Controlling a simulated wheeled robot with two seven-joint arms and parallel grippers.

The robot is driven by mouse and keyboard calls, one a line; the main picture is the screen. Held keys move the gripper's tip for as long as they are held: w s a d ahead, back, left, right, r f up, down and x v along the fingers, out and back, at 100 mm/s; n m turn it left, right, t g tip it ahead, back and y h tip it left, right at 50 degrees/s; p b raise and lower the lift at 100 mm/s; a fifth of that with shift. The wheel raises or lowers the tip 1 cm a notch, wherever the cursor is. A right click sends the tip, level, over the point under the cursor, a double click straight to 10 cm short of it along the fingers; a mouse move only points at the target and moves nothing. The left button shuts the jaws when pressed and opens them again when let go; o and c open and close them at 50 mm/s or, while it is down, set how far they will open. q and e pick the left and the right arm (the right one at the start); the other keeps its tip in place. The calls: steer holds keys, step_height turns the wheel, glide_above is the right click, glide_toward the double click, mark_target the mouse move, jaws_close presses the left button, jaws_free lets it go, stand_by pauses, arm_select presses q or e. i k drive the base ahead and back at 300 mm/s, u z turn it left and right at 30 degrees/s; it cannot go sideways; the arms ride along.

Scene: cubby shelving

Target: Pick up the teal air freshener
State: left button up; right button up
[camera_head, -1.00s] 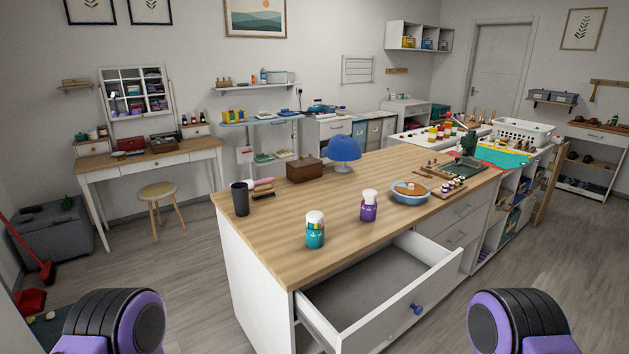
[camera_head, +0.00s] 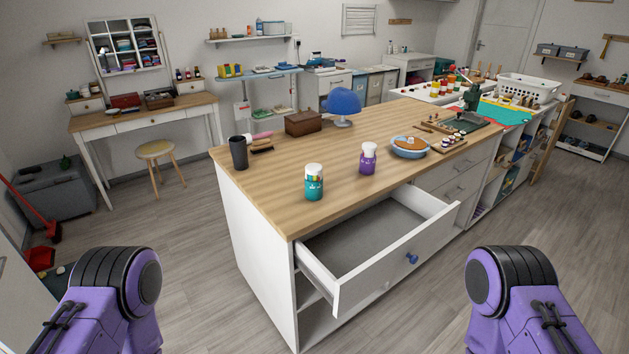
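The teal air freshener (camera_head: 314,183) is a short teal canister with a white cap. It stands upright on the wooden top of the white counter (camera_head: 270,205), near its front edge. A similar purple canister (camera_head: 368,159) with a white cap stands to its right and a little farther back. Nothing touches the teal one. Purple and black parts of my two arms show at the bottom left and bottom right, well short of the counter. Neither of my grippers is in the picture.
An open, empty drawer (camera_head: 375,245) with a blue knob juts out below the canisters. A black cup (camera_head: 239,153), a brown box (camera_head: 303,122), a blue lamp (camera_head: 342,104) and a pie dish (camera_head: 409,148) stand farther back. Grey floor is clear left of the counter.

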mark_target(313, 187)
steer(key=u, duration=0.05)
steer(key=k, duration=0.5)
steer(key=z, duration=1.15)
steer(key=i, duration=1.3)
steer(key=u, duration=0.5)
